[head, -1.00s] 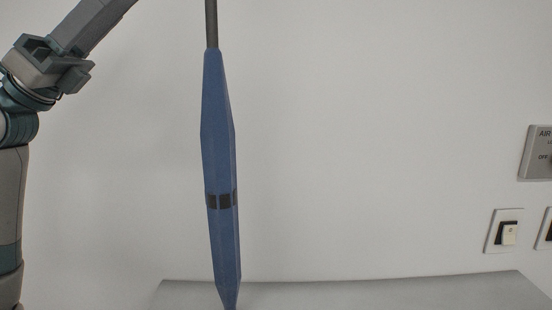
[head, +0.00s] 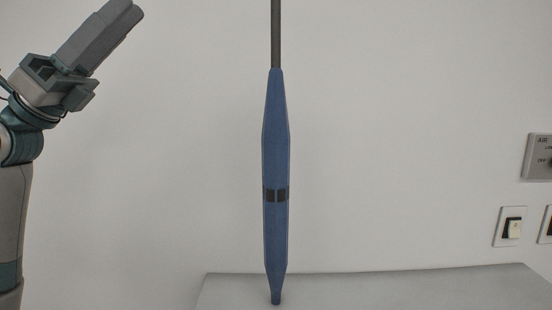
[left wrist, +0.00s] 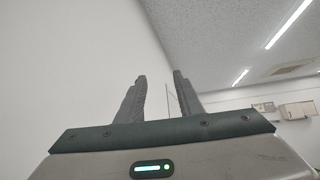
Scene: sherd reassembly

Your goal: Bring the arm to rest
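My left arm comes in from the left in the head view, raised, with its left gripper (head: 128,14) pointing up and to the right near the top edge. There the fingers overlap, seen from the side. In the left wrist view the left gripper (left wrist: 160,76) shows two dark fingers standing apart with nothing between them. My right gripper is in neither view. No sherds show in these frames.
A long blue faceted body (head: 276,230) on a dark rod (head: 276,35) stands upright at the centre of the head view. Behind it are a bare grey surface (head: 400,290) and a white wall (head: 400,120). Wall switches (head: 511,228) are at the right.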

